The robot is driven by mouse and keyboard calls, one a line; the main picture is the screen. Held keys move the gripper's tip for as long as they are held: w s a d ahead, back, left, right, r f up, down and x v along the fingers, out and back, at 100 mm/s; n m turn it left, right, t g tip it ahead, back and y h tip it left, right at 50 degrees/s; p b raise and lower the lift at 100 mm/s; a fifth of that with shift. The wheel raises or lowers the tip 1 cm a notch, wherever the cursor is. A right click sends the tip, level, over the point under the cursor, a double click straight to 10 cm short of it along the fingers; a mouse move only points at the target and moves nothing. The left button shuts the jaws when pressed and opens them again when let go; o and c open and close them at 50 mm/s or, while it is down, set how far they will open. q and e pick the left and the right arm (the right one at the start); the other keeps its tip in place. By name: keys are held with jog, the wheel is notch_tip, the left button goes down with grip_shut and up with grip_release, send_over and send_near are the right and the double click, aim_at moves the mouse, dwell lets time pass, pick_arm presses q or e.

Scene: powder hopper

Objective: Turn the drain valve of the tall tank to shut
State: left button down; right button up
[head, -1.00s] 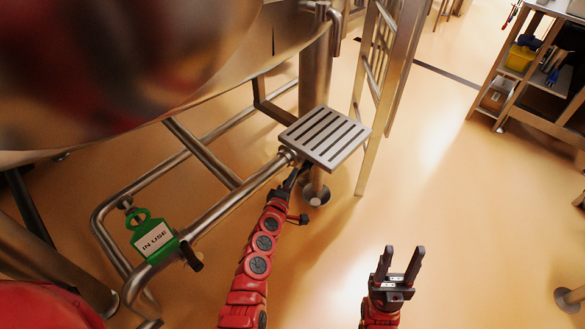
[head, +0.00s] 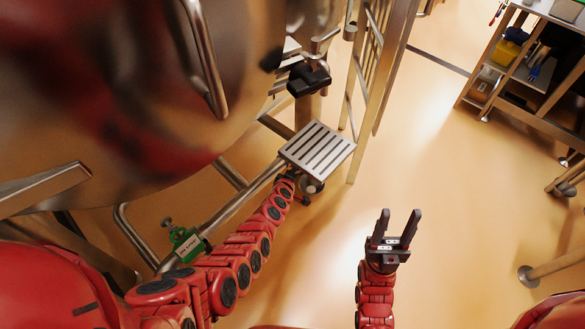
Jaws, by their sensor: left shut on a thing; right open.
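The tall tank (head: 130,110) is a large shiny steel vessel filling the upper left. A steel drain pipe (head: 237,202) runs beneath it toward a slotted metal step plate (head: 318,150). My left gripper (head: 288,177) is at the pipe's end, at the plate's lower left edge. It is shut on the drain valve there, but its fingertips and the valve handle are mostly hidden, so I cannot tell the handle's angle. My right gripper (head: 396,230) is open and empty above the floor, right of the plate and away from the valve.
A steel ladder-like frame (head: 372,65) stands behind. A shelf unit (head: 520,75) is at upper right. The middle floor is clear.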

dwell(0.3)
pick_arm(q)
jog(key=c, duration=0.7)
grip_release()
jog(key=shift+r+p, duration=0.15)
jog(key=shift+p, duration=0.15)
jog(key=shift+s+r+p, duration=0.15)
jog(key=shift+r+p, duration=0.1)
jog(key=shift+p, duration=0.1)
jog(key=shift+p+v, duration=4.1)
jog(key=shift+v, duration=4.25)
